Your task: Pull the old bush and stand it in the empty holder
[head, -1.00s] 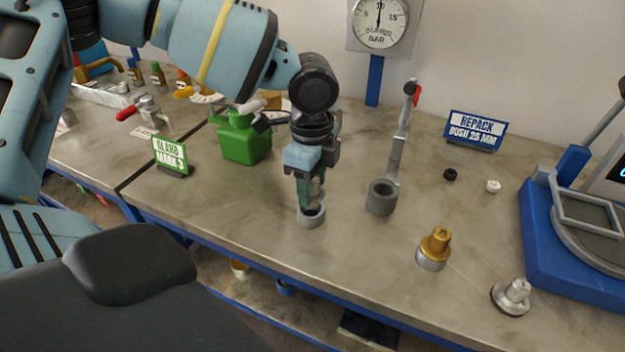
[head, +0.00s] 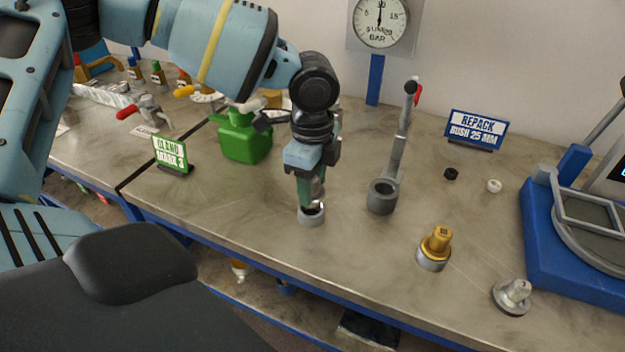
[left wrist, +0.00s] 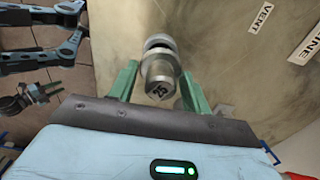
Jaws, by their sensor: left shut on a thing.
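My left gripper (head: 312,203) points down at a small grey ring holder (head: 311,218) on the bench. A paler round rim (left wrist: 157,41) shows just beyond the bush. In the head view the fingers and holder mostly hide the bush; I cannot tell how deep it sits in the holder. To the right stands a dark grey open-topped cylinder (head: 382,198) beside a lever post. My right gripper is not in view.
A brass bush (head: 437,242) and a silver stepped part (head: 514,294) stand at the front right. A blue-framed device (head: 575,240) is at the far right. A green can (head: 243,138) and a green sign (head: 170,154) stand left. The bench front between is clear.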

